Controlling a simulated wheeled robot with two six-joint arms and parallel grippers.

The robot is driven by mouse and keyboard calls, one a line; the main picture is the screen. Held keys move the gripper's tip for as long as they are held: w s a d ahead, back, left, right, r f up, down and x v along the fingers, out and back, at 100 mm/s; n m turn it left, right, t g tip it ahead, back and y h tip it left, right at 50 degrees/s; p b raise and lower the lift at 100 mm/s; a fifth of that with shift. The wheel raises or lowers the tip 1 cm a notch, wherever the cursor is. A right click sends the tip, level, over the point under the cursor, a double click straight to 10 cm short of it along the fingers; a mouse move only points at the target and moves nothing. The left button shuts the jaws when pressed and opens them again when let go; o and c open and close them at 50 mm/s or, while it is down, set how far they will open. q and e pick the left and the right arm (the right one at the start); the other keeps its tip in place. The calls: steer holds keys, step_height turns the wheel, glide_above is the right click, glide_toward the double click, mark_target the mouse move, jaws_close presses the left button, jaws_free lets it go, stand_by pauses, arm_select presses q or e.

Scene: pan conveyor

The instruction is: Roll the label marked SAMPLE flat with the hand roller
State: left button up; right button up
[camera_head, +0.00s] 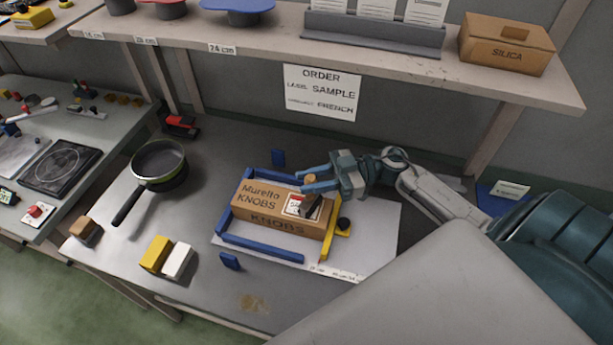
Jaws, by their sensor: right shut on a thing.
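A brown cardboard box (258,207) marked "Murello KNOBS" lies inside a blue frame (262,247) on a white sheet. A small label (295,204) with a red and dark print lies on the box top near its right end; its wording is too small to read. The hand roller (311,208) has a dark roller part over the label's right side and a tan handle. Whether it touches the label is hard to tell. My right gripper (306,181) comes in from the right and is shut on the roller's handle. My left gripper is not in view.
A pan (158,165), yellow and white blocks (154,253) and a blue block (229,261) lie left and in front. The shelf (360,57) overhangs behind. An order sheet (321,93) reads "SAMPLE".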

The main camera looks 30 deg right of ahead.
steer(key=shift+s+d, duration=0.15)
steer(key=shift+w+a+b, duration=0.45)
steer(key=shift+w+a, duration=0.35)
steer(key=shift+w, duration=0.1)
steer(key=shift+w+a, duration=0.15)
steer(key=shift+w+a, duration=0.65)
steer(key=shift+w, duration=0.1)
steer(key=shift+s+d, duration=0.1)
steer(key=shift+d, duration=0.05)
steer(key=shift+s+d+f+p, duration=0.1)
steer(key=shift+s+d+p, duration=0.2)
steer(key=shift+s+d, duration=0.45)
jaws_close()
steer(key=shift+s+a, duration=0.1)
